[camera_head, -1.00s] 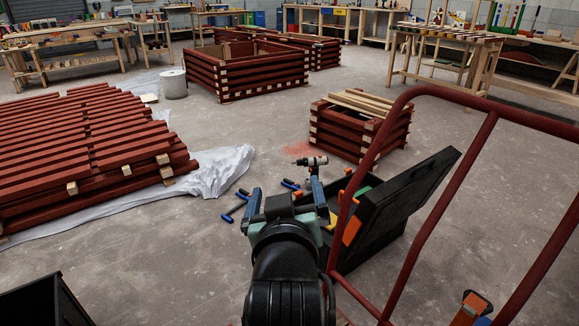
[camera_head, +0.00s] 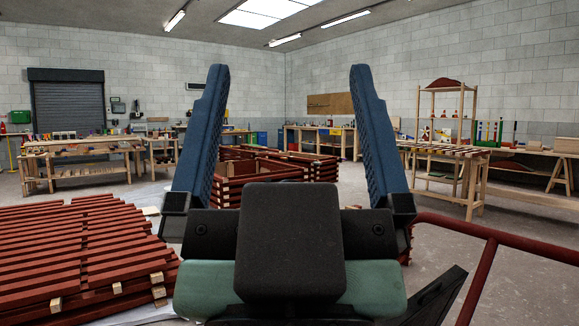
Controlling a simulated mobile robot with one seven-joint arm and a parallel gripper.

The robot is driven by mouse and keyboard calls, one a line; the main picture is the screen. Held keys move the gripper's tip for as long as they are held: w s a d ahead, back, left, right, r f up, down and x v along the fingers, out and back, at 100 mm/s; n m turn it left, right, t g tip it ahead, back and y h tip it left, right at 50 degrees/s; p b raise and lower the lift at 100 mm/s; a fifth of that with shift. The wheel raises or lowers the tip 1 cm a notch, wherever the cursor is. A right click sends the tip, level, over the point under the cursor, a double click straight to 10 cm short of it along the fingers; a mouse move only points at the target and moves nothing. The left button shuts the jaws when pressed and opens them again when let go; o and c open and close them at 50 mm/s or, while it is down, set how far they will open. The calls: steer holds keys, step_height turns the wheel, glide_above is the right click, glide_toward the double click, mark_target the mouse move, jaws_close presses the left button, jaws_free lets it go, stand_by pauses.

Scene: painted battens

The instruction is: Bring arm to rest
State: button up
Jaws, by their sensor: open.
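My gripper (camera_head: 288,85) is raised close in front of the head camera, filling the lower middle of the view. Its two blue fingers point up and stand wide apart. Nothing is between them except the far room seen through the gap. The gripper body hides the floor directly ahead and much of what lies there.
Stacked red battens (camera_head: 85,255) lie at the lower left. Red batten frames (camera_head: 262,170) stand beyond the gripper. A red tube rail (camera_head: 480,232) and a dark case lid (camera_head: 430,300) are close at the lower right. Workbenches (camera_head: 85,150) line the walls.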

step_height(320, 180, up, 39)
steer(key=p, duration=3.8)
